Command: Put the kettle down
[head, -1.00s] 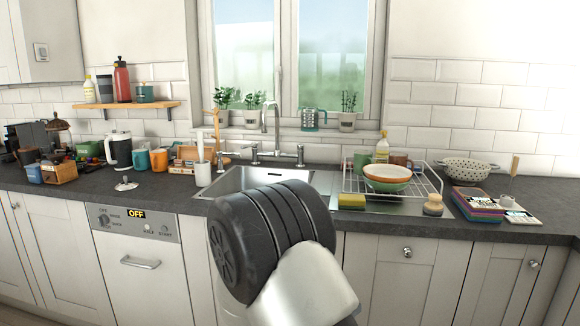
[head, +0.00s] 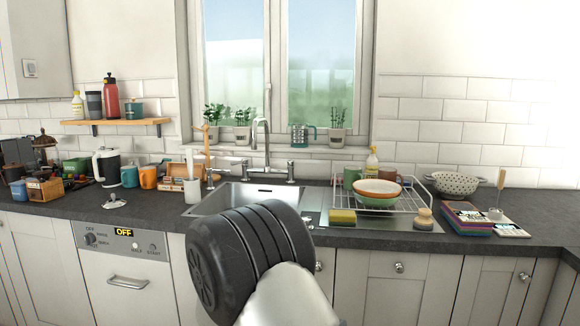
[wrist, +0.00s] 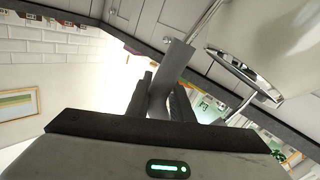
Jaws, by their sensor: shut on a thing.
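In the wrist view, my gripper (wrist: 160,95) is shut on a grey handle-like bar that stands between its two dark fingers. A pale, rounded body with a shiny metal rim, which I take for the kettle (wrist: 275,45), shows at the upper right, close to the bar. The join between bar and body is not clear. In the head view my thick dark and white arm fills the lower middle. It hides my gripper and the kettle there. I cannot tell whether the kettle touches anything.
The slate worktop (head: 150,208) has a bare strip at the front left. A steel sink (head: 235,192) lies behind my arm. A dish rack (head: 415,195) with bowls stands right of it, then a colander (head: 455,185) and books (head: 470,222). A white jug (head: 107,167) and mugs crowd the left.

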